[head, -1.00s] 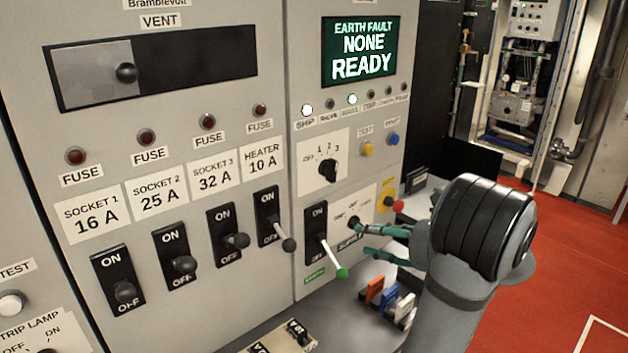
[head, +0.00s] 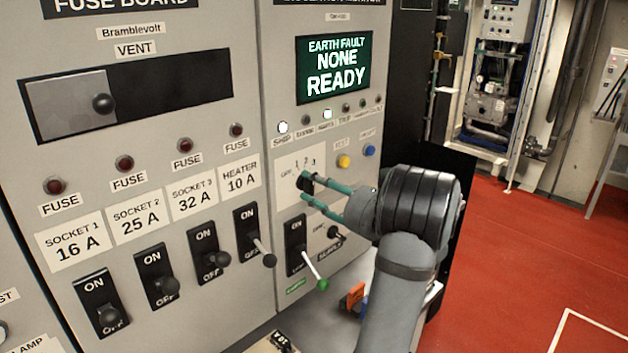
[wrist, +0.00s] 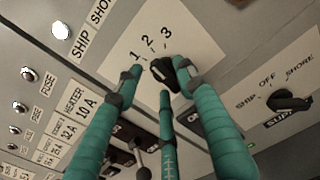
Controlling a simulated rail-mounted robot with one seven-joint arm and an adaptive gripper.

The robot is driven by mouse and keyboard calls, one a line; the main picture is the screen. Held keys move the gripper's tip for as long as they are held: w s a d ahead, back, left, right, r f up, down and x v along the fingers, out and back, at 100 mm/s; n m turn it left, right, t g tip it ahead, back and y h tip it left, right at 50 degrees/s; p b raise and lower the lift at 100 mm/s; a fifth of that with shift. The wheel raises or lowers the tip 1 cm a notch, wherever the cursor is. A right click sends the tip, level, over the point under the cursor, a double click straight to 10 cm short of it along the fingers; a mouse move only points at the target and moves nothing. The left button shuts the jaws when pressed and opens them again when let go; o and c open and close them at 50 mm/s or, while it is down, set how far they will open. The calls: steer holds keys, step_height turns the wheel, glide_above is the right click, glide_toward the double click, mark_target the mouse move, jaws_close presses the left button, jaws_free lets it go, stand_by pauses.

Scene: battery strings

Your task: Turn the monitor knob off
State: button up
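The black monitor knob (head: 307,184) sits on a white plate marked OFF, 1, 2, 3, below the green display. In the wrist view the knob (wrist: 163,75) shows beside the numbers 1, 2 and 3; the OFF mark is hidden there. I cannot tell for sure which mark it points to. My gripper (head: 303,185) is at the plate, with its teal fingers apart and their tips close around the knob. In the wrist view the fingers (wrist: 155,78) stand on both sides and below it, with gaps. I cannot tell whether any finger touches it.
The display (head: 334,68) reads EARTH FAULT NONE READY. The black supply knob (wrist: 288,101) is at lower right of the plate. A lever switch with a green tip (head: 323,284) juts out below my gripper. Yellow (head: 343,161) and blue (head: 369,150) buttons are to the upper right.

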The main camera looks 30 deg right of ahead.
steer(key=shift+w+a, duration=0.2)
steer(key=shift+w, duration=0.25)
steer(key=shift+c, duration=0.4)
